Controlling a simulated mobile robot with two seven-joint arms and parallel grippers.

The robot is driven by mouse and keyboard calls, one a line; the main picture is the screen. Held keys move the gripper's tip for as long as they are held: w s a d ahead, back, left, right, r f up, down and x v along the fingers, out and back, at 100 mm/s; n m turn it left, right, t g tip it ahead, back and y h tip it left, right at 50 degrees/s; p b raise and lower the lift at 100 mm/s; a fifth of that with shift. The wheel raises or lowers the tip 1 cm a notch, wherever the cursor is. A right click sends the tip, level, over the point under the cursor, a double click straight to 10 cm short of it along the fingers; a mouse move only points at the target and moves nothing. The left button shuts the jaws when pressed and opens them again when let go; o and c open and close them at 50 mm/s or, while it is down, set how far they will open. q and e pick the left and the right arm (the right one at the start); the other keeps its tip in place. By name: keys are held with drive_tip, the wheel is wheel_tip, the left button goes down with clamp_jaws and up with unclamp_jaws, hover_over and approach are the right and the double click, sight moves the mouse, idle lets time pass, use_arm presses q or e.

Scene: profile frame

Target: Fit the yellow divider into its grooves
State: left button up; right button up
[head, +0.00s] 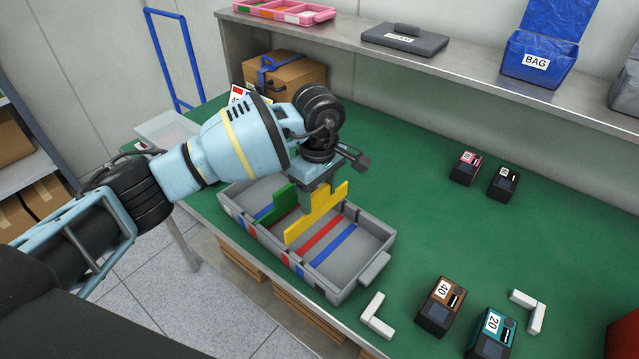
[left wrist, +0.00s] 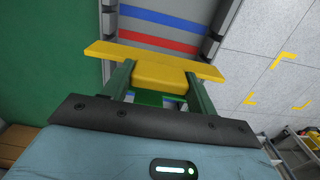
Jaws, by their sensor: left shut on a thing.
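The yellow divider (head: 300,230) is a flat plate with a raised middle tab, held upright across the grey tray (head: 377,270). My left gripper (head: 319,192) is shut on its tab from above; the divider also shows between the fingers in the left wrist view (left wrist: 155,70). The divider is over the tray's middle, roughly in line with its cross stripes. I cannot tell whether its lower edge is in any groove. A green divider (head: 276,212) stands across the tray, left of the yellow one. My right gripper is not in view.
Red (head: 322,240) and blue (head: 335,246) stripes cross the tray floor. White L-shaped pieces (head: 376,318) and several small labelled boxes (head: 440,305) lie on the green table (head: 420,200). A cardboard box (head: 287,78) stands behind my arm. A raised shelf (head: 480,80) runs along the back.

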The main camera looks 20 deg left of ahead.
sight(319, 218)
use_arm(q)
drive_tip(key=shift+f, duration=0.55)
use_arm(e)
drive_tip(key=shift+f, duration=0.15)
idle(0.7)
